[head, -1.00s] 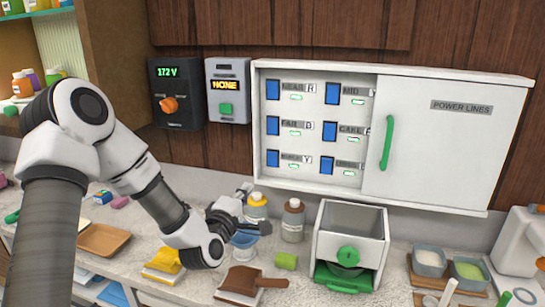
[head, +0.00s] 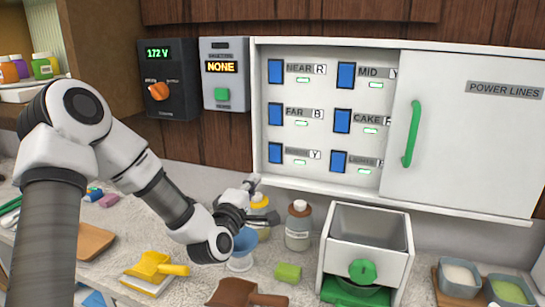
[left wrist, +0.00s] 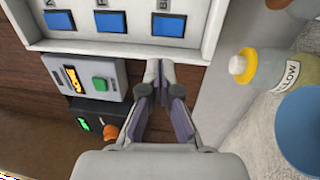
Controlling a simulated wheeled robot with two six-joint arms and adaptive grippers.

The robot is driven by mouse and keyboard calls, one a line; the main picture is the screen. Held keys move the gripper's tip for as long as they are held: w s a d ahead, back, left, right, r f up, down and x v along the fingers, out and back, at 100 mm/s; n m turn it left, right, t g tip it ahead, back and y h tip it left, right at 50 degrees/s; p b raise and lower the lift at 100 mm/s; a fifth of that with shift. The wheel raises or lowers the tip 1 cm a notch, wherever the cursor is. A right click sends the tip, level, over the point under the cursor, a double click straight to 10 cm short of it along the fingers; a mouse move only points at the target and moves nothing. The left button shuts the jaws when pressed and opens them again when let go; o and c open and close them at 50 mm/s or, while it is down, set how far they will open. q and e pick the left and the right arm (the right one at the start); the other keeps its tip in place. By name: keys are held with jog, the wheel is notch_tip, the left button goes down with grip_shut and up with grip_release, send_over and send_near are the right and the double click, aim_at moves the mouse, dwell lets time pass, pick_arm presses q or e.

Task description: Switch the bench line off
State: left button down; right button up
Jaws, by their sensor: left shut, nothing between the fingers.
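The power lines panel (head: 395,60) hangs on the wall with its left part open, showing several blue switches with lit green lamps under them. The top switches read NEAR and MID, the middle ones FAR and CAKE. The lower-left switch (head: 274,153) and lower-right switch (head: 338,161) have labels too blurred to read surely. My left gripper (head: 257,205) is shut and empty, below the panel's lower left corner and in front of a yellow-capped bottle. In the left wrist view its fingertips (left wrist: 160,76) meet just by the panel's lower edge. My right gripper is not in view.
A black box (head: 170,100) reading 172 V with an orange knob and a grey box (head: 222,98) reading NONE with a green button are left of the panel. The sliding door has a green handle (head: 411,134). A white hopper (head: 366,245) and bottle (head: 298,228) stand below.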

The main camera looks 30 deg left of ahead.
aim_at(275, 150)
pick_arm(q)
jog(key=p+x, duration=0.5)
jog(key=x, duration=0.8)
jog(key=shift+w+r+p, duration=0.15)
jog(key=shift+p, duration=0.15)
jog(key=shift+w+a, duration=0.1)
jog(key=shift+w, duration=0.3)
